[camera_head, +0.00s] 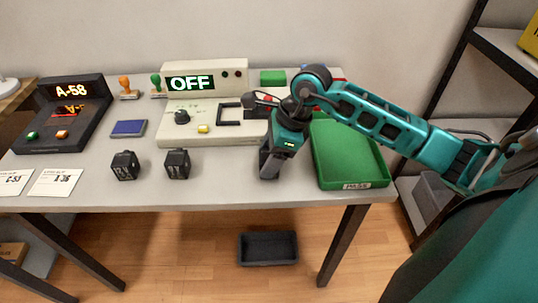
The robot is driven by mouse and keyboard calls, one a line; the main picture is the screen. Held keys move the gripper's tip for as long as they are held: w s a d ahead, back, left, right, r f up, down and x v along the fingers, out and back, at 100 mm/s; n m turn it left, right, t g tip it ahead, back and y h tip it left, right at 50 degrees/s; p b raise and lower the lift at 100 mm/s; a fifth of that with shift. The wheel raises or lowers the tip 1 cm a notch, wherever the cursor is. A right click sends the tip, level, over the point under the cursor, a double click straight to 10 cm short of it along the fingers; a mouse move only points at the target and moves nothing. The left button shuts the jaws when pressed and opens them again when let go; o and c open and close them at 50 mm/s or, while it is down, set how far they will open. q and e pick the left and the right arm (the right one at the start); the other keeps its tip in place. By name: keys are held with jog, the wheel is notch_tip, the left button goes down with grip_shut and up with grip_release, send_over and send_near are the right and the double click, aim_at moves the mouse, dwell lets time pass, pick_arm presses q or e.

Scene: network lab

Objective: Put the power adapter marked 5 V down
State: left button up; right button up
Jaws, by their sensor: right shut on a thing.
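My right gripper (269,172) points down over the table's front part, between the cream test unit and the green tray. It is shut on a dark thing, taken as the power adapter, which is mostly hidden by the fingers; no marking on it can be read. Two other black power adapters stand on the table to the left, one (125,166) farther left and one (177,163) nearer the gripper. Their white markings are too small to read surely. My left gripper is not in view.
The cream test unit (205,135) has a display (190,82) reading OFF. A green tray (348,185) marked PASS is at the right. A black A-58 display unit (70,142), stamps and paper cards (56,182) are at the left. The front table strip (222,182) is clear.

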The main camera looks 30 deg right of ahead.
jog(key=shift+f, duration=0.15)
jog(key=o, duration=1.2)
jog(key=shift+c, duration=0.2)
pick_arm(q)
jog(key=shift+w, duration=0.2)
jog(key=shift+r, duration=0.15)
pick_arm(e)
jog(key=shift+r, duration=0.35)
pick_arm(q)
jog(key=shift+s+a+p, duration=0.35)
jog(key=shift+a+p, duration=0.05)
jog(key=shift+p, duration=0.15)
pick_arm(e)
jog(key=v, duration=1.1)
jog(key=shift+d+r, duration=0.15)
jog(key=shift+r, duration=0.15)
